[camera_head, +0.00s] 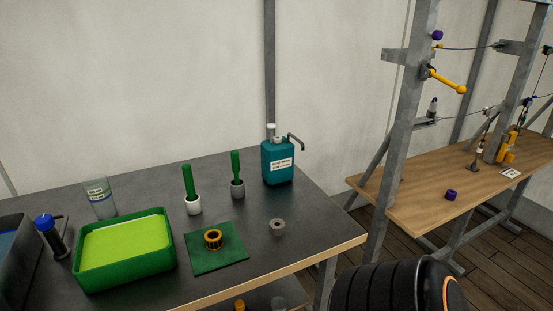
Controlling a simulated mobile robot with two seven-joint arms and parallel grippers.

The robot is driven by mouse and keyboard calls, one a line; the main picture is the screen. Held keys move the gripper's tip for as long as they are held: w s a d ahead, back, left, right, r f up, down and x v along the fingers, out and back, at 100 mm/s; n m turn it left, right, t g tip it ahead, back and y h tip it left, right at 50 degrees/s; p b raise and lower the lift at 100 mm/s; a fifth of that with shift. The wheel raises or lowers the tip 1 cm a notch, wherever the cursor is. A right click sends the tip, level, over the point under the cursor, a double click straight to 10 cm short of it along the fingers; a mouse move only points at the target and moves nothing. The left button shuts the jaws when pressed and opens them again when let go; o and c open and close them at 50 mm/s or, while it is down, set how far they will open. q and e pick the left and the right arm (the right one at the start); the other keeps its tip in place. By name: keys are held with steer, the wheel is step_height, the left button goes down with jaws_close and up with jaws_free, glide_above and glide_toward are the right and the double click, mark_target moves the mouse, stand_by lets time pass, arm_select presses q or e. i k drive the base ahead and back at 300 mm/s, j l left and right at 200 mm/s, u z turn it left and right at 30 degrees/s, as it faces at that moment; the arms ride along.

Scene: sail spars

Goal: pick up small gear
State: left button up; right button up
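A yellow-orange ring-shaped part with a toothed-looking rim and dark centre (213,240) lies on a dark green mat (232,262) on the dark table. A smaller grey ring-shaped part with a hole (277,227) sits directly on the table top to the right of the mat. Either could be the small gear; the teeth are too small to tell clearly. Neither of my grippers is in view. A black rounded part with an orange ring at the bottom right looks like my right arm, and its gripper end does not show.
A green tray with a lime-green inside (79,277) stands left of the mat. A wooden bench (420,198) with a metal frame stands right.

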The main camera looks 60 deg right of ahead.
mark_target(276, 226)
steer(key=k+l+u, duration=0.1)
steer(key=l, duration=0.35)
steer(key=k+l+u, duration=0.1)
steer(key=k+l, duration=0.2)
steer(key=l, duration=0.15)
steer(key=k+l, duration=0.2)
steer(key=l, duration=0.2)
steer(key=k+l+u, duration=0.15)
steer(key=l, duration=0.25)
steer(key=k+l+u, duration=0.1)
steer(key=k+l, duration=0.2)
steer(key=i+l, duration=0.1)
steer(key=i, duration=0.4)
